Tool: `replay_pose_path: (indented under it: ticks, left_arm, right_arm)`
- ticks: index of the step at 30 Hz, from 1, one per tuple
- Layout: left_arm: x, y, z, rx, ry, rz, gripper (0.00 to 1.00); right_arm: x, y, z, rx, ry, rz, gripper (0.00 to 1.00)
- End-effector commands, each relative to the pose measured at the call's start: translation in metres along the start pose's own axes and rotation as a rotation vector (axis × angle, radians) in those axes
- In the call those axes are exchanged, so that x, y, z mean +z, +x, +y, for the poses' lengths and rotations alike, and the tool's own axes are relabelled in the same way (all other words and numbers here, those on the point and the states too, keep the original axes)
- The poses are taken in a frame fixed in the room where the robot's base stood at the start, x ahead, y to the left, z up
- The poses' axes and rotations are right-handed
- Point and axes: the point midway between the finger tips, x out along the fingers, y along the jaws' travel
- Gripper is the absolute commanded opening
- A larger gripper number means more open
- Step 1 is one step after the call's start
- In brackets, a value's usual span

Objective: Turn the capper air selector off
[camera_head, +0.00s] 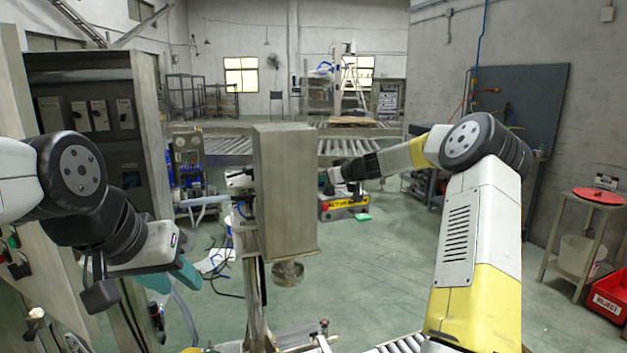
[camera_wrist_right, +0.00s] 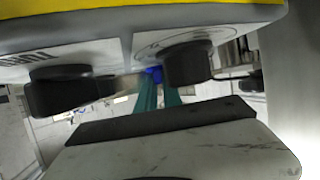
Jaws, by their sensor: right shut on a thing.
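In the right wrist view, the teal fingers of my right gripper (camera_wrist_right: 158,94) are close together and shut on a small blue piece (camera_wrist_right: 154,74). It appears to be part of the capper air selector, but most of it is hidden. Two black knobs, one at left (camera_wrist_right: 62,90) and one at right (camera_wrist_right: 188,64), stand on white labelled plates close to the fingers. The right knob partly covers the fingertips. In the head view, my right gripper (camera_head: 329,183) is partly hidden beside the grey box. My left gripper (camera_head: 178,277) hangs at lower left, away from this; its teal fingers are partly hidden.
A tall grey metal box (camera_head: 285,190) on a post stands in the middle, between my arms. An open cabinet (camera_head: 88,105) is at left. A small table (camera_head: 596,200) and a red bin (camera_head: 608,296) are at right.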

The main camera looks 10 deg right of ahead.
Motion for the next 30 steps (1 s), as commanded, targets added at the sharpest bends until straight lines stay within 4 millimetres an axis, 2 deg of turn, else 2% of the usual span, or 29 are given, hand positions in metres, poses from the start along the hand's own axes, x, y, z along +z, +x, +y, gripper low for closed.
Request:
replay_pose_path:
  ticks: [15, 30]
  left_arm:
    - [0.0000, 0.0000, 0.0000, 0.000, 0.000, 0.000, 0.36]
    - [0.0000, 0.0000, 0.0000, 0.000, 0.000, 0.000, 0.36]
  right_arm:
    - [-0.0023, 0.0009, -0.0067, 0.341, 0.136, 0.001, 0.00]
    - [-0.0017, 0.0011, -0.0058, 0.457, 0.189, 0.001, 0.00]
